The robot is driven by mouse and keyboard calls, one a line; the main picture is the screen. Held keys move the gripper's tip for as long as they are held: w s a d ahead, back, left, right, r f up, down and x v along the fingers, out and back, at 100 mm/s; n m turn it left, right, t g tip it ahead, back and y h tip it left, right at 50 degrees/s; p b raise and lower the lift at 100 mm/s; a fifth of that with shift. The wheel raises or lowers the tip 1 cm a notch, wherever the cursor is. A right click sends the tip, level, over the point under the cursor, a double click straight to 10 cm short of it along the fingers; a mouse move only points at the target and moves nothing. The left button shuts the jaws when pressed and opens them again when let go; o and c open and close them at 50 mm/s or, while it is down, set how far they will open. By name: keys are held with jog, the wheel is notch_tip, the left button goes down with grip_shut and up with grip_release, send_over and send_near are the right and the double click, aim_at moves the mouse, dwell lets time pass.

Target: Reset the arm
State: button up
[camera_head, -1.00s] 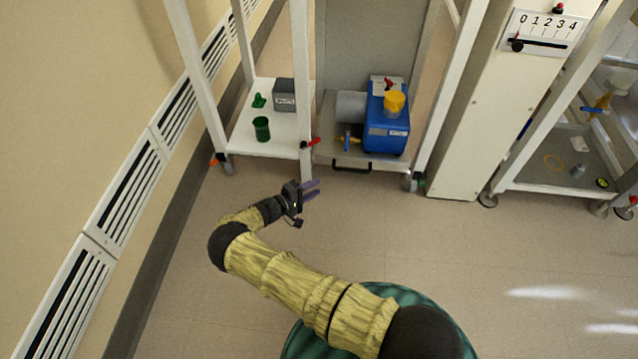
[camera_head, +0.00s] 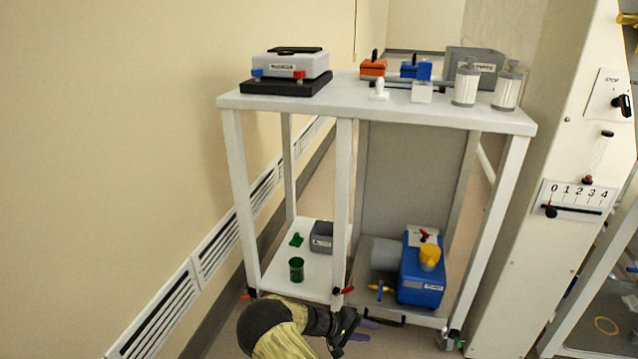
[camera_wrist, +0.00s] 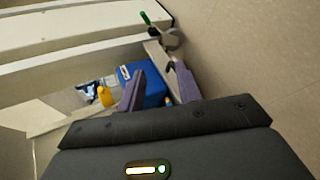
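My gripper (camera_head: 350,331) is low in front of the white cart, at the bottom of the head view. My arm, with yellow sleeves and black joints, enters from the bottom edge and is partly cut off. In the wrist view, the two purple fingers of my gripper (camera_wrist: 158,88) stand apart with nothing between them. Beyond them a blue pump (camera_wrist: 150,88) with a yellow cap shows on the cart's low shelf. The same blue pump (camera_head: 421,275) stands on the lower right shelf in the head view.
The white cart's top (camera_head: 390,108) carries a balance (camera_head: 290,66), an orange box (camera_head: 373,68), a blue box (camera_head: 415,69) and two pale canisters. A green cup (camera_head: 296,269) and a grey box (camera_head: 321,237) stand on the lower left shelf. A vented wall borders the left; a panel borders the right.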

jog(key=s+d+r+m+y+p, duration=0.1)
jog(key=s+r+y+p, duration=0.3)
jog(key=s+r, duration=0.65)
jog(key=s+r+m+y+p, duration=0.2)
jog(key=s+r+y+p, duration=0.3)
jog(key=r, duration=1)
jog(key=s+d+r+m+y+p, duration=0.1)
jog(key=s+r+y+p, duration=0.15)
jog(key=s+r, duration=0.85)
notch_tip(320, 180, up, 40)
jog(key=w+p, duration=0.2)
jog(key=p, duration=3.5)
jog(key=shift+w+a+f+t+y, duration=0.15)
jog(key=shift+t+y, duration=0.15)
jog(key=shift+y, duration=0.05)
